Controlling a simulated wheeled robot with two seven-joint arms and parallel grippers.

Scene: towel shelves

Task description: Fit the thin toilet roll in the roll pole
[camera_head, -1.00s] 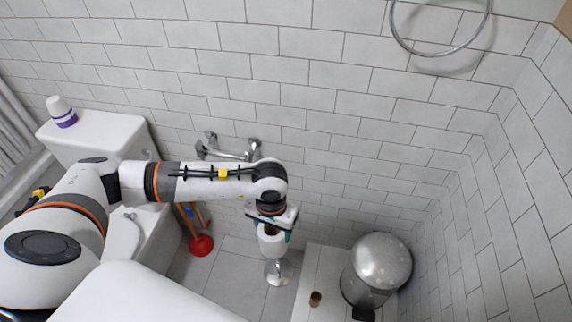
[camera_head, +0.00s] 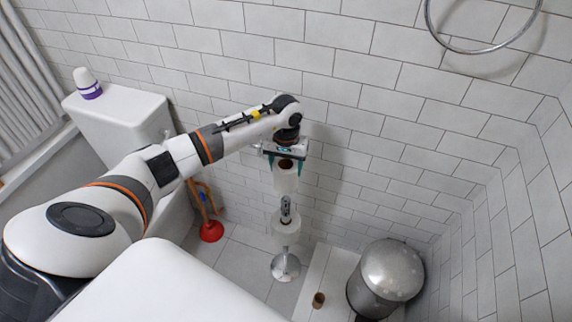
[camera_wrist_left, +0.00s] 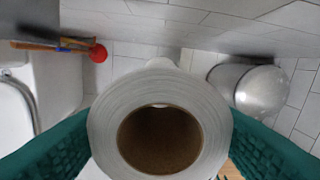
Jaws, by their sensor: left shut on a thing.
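A white toilet roll with a brown core (camera_head: 286,182) is held in the air by my left gripper (camera_head: 287,165). In the left wrist view the roll (camera_wrist_left: 105,125) sits between the teal finger pads, its open core facing the camera. The roll pole (camera_head: 286,205) stands on the floor with a round shiny base (camera_head: 285,266). Its metal top shows just below the held roll in the head view, with a gap in the picture. Another white roll (camera_head: 286,228) is around the pole. My right gripper is out of view.
A steel bin (camera_head: 388,275) stands right of the pole. A small brown tube (camera_head: 318,300) lies or stands on a pale ledge (camera_head: 330,268). A red plunger (camera_head: 211,231) is at the left. The toilet tank (camera_head: 118,118) and tiled wall (camera_head: 350,70) bound the area.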

